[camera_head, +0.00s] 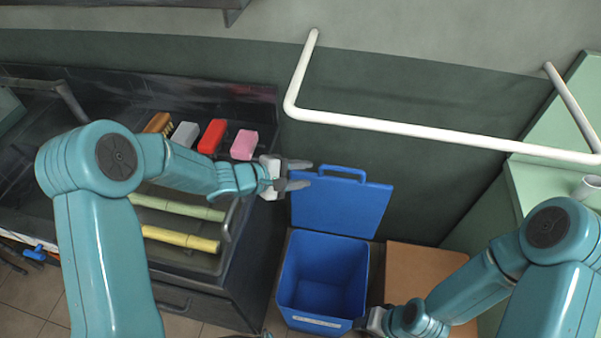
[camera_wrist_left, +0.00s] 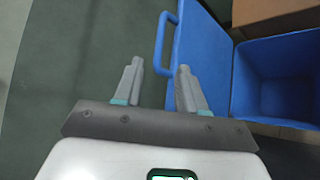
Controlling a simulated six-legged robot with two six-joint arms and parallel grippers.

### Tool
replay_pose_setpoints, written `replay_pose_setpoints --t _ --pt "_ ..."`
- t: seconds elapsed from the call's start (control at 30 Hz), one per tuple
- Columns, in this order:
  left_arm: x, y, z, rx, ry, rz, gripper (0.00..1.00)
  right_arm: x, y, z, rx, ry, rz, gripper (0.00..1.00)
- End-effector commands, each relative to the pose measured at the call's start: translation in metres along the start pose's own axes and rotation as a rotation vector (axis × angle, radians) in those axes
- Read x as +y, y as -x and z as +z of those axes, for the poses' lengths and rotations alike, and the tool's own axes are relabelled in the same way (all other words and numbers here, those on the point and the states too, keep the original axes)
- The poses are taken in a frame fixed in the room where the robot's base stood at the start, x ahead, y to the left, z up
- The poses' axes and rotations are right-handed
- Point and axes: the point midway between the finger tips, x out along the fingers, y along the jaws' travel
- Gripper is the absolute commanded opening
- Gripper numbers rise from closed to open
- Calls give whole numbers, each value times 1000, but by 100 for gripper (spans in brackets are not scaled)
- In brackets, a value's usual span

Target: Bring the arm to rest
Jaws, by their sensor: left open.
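My left arm comes in from the left in the head view. My left gripper (camera_head: 298,175) is open and empty beside the raised blue lid, near its handle. In the left wrist view the two fingers of my left gripper (camera_wrist_left: 160,85) stand apart with nothing between them, and the lid's handle shows just beyond them. My right arm comes in at the lower right. My right gripper (camera_head: 366,322) is at the bottom edge beside the blue bin, mostly cut off or hidden, so its fingers do not show clearly.
The open blue bin (camera_head: 322,279) looks empty, with its lid (camera_head: 340,207) standing up. A brown box (camera_head: 425,262) is to its right. A white rail (camera_head: 420,130) crosses the wall.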

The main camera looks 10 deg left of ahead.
Motion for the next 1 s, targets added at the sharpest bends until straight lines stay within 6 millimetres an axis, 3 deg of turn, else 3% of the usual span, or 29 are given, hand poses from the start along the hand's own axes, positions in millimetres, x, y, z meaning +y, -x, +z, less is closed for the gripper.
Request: replay_pose_setpoints --t 0.33,0.43,0.53,0.63,0.8,1.0 --pt "-1 -1 0 0 2 -1 40 0 0 0 0 0 0 43" --pt "-17 -7 2 -12 25 -26 40 0 0 0 0 0 0 43" --pt "-60 -14 11 -3 169 -78 40 0 0 0 0 0 0 43" --pt "-119 -13 16 79 235 -158 40 0 0 0 0 0 0 43" --pt "-195 5 24 175 119 -335 40 0 0 0 0 0 0 43" --pt "-263 38 41 173 -99 -574 40 0 0 0 0 0 0 43"
